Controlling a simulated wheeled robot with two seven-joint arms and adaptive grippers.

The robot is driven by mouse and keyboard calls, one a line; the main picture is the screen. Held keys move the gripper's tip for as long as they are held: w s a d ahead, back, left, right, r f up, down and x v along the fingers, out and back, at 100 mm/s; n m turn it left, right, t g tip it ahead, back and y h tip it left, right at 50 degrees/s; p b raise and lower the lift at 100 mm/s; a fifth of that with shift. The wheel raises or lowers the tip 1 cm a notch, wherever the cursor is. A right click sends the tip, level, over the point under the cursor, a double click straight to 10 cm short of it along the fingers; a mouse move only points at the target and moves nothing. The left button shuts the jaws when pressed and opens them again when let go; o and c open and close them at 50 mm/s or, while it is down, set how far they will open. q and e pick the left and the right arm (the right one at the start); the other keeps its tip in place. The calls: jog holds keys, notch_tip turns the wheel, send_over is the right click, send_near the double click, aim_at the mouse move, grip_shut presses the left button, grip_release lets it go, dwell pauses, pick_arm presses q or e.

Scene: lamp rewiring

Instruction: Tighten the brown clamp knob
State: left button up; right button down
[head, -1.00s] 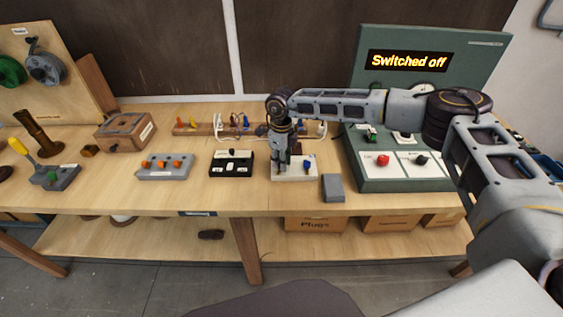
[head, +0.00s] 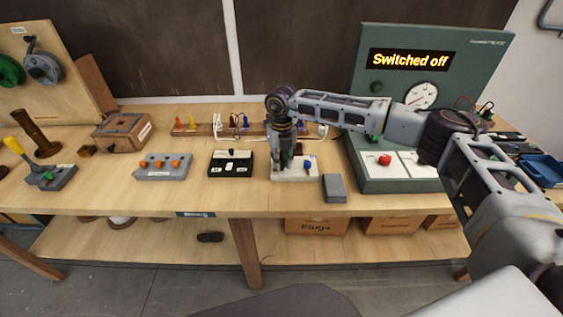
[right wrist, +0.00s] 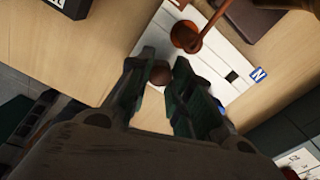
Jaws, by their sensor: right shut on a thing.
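The brown clamp knob (right wrist: 160,75) shows in the right wrist view as a small round brown cap between my right fingertips. It stands on a white block (right wrist: 232,62), which also shows in the head view (head: 283,176). My right gripper (right wrist: 160,82) points down over the white block and is shut on the knob. In the head view my right gripper (head: 284,166) hides the knob. A larger copper-brown round part (right wrist: 185,37) is beside the knob on the block. A blue knob (head: 308,163) is at the block's right side. My left gripper is not in view.
A grey block (head: 334,188) lies just right of the white block. A black switch box (head: 231,163) stands to its left. The green test panel (head: 400,183) with a red button (head: 384,159) reads "Switched off". The table front (head: 270,203) is clear.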

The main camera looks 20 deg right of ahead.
jog(key=m, duration=0.6)
jog(key=shift+b, duration=0.4)
jog(key=m, duration=0.7)
jog(key=shift+a, duration=0.1)
jog(key=m, duration=0.4)
jog(key=shift+m, duration=0.4)
jog(key=shift+m+p, duration=0.4)
jog(key=shift+m, duration=1.5)
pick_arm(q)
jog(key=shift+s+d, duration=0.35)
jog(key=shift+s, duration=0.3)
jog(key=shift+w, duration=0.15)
